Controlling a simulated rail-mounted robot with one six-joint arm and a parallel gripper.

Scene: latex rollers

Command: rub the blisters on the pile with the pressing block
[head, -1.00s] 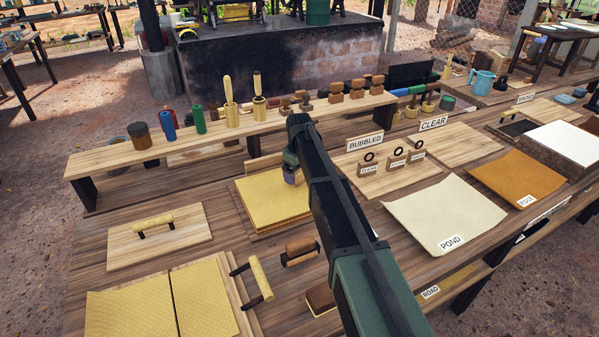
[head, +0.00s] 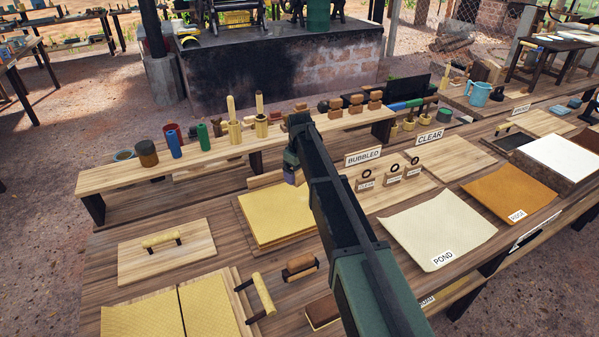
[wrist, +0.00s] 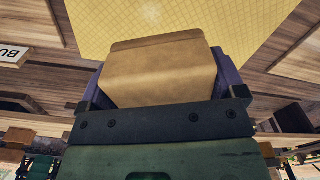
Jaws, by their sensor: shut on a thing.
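The pile (head: 275,218) is a stack of yellow textured sheets on a board, left of my arm in the head view. It also fills the top of the wrist view (wrist: 190,14). My gripper (head: 290,174) is by the pile's far right corner in the head view. In the wrist view its purple fingers are shut on a tan pressing block (wrist: 160,72), with the pile beyond the block. I cannot tell whether the block touches the pile. My arm hides part of the pile's right side.
Left of the pile lies a board with a handle (head: 163,240), with yellow sheets (head: 140,320) in front. Rollers (head: 262,295) lie near the front. A shelf (head: 175,172) with bottles and tools runs behind. The BUBBLED sign (head: 363,157) and POND sheet (head: 435,225) are to the right.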

